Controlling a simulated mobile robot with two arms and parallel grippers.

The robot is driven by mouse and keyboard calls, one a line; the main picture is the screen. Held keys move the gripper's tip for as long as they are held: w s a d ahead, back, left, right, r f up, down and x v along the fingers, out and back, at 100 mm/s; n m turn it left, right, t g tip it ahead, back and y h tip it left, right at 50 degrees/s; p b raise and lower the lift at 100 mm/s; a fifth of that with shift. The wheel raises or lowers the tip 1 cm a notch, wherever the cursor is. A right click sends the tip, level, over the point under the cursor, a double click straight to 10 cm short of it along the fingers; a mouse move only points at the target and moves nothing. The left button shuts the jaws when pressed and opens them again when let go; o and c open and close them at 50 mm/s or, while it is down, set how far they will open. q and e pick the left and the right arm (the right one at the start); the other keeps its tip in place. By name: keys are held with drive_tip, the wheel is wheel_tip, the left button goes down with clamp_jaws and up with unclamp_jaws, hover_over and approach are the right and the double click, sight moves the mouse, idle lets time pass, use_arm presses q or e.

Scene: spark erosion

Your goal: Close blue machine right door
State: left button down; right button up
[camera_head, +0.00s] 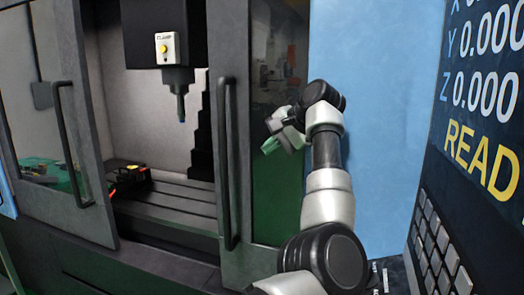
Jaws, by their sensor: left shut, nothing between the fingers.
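The blue machine's right door (240,60) is a dark grey sliding panel with a glass window. A long vertical black handle (224,165) runs along its left side. The door stands open, with a wide gap between it and the left door (95,60). My left gripper (268,146) is in front of the right door's window, to the right of the handle and apart from it. Its small fingers point left and are shut with nothing in them. My right gripper is not in view.
Through the gap show the spindle (179,95), the machine bed (170,200) and a dark vise-like block (127,175). The left door has its own handle (68,145). A control panel (470,120) with screen and keys stands close at the right, beside the blue housing (385,100).

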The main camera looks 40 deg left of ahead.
use_arm(q)
drive_tip(key=p, duration=0.2)
approach(227, 168)
wheel_tip(227, 168, down, 2)
drive_tip(key=d, duration=0.1)
drive_tip(key=a+p, duration=0.1)
drive_tip(key=a+f+p, duration=0.1)
drive_tip(key=a, duration=0.1)
drive_tip(key=a+f+p, duration=0.1)
drive_tip(key=a, duration=0.1)
drive_tip(key=shift+s+a+f, duration=0.15)
drive_tip(key=shift+a, duration=0.25)
drive_tip(key=shift+f, duration=0.15)
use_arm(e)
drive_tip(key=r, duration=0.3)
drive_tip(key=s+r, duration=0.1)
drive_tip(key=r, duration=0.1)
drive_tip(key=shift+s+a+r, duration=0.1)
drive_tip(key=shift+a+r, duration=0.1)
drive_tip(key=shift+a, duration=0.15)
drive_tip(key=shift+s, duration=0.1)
